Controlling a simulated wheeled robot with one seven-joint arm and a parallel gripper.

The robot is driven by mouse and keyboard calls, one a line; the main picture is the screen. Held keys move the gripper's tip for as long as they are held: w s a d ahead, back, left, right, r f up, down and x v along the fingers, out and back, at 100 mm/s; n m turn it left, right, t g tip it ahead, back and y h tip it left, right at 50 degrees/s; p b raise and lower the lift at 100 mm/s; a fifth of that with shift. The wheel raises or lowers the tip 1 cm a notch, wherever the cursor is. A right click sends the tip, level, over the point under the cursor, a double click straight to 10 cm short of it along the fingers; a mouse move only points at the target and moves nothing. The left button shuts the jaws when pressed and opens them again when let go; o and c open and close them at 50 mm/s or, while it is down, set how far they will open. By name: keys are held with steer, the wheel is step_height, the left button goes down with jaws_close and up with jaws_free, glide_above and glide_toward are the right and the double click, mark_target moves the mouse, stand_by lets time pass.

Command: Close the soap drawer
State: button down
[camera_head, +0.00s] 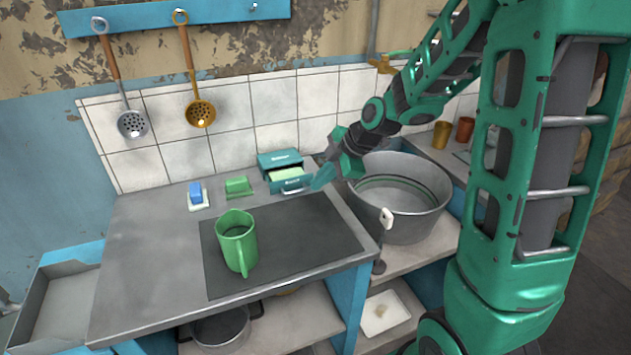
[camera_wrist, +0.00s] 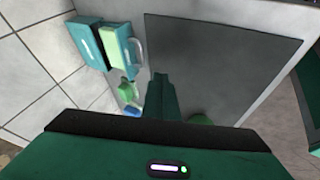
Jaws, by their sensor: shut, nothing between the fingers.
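The small teal soap box (camera_head: 280,158) stands on the counter against the tiled wall. Its lower drawer (camera_head: 291,187) is pulled out, with a pale green soap inside and a light handle on its front. In the wrist view the box (camera_wrist: 86,40) is at the upper left, and the open drawer (camera_wrist: 119,62) with its handle sticks out toward the dark mat. My gripper (camera_head: 318,182) is shut and empty, just right of the drawer front. In the wrist view my gripper (camera_wrist: 160,80) is to the right of and below the handle, apart from it.
A green jug (camera_head: 237,243) stands on the dark mat (camera_head: 320,243). A green item (camera_head: 238,187) and a blue sponge (camera_head: 196,192) lie left of the box. A large metal basin (camera_head: 405,205) is right of the counter. The mat's right part is clear.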

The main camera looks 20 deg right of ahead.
mark_target(289, 179)
steer(key=x, duration=0.7)
steer(key=shift+a+f, duration=0.1)
steer(key=shift+f, duration=0.15)
steer(key=shift+w+f, duration=0.15)
steer(key=shift+w, duration=0.45)
steer(key=shift+w+f, duration=0.15)
steer(key=shift+w, duration=0.45)
steer(key=shift+w+f, duration=0.1)
steer(key=shift+w, duration=0.75)
